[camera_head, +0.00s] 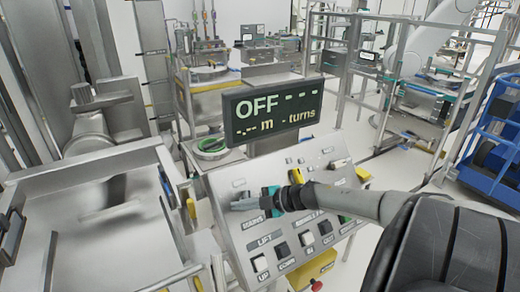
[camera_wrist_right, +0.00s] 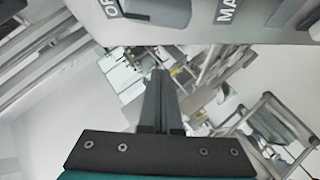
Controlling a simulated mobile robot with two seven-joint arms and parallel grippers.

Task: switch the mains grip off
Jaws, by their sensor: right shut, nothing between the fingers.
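The sloped grey control panel (camera_head: 228,233) stands in the middle of the head view. A label that seems to read MAINS shows on it just below my right gripper (camera_head: 243,203). The mains grip cannot be made out clearly there; the gripper covers that spot. My right gripper is shut and empty, in front of the panel's upper left part; I cannot tell whether it touches. The right wrist view shows its closed fingers (camera_wrist_right: 160,100) and part of a label beginning MA. The display (camera_head: 272,112) above the panel reads OFF, with dashes. My left gripper is not in view.
Lift buttons (camera_head: 261,264) and other switches sit on the lower panel. A red knob (camera_head: 316,285) is below the panel. A metal bin-like frame (camera_head: 85,215) fills the left; a blue crate (camera_head: 490,165) is at right.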

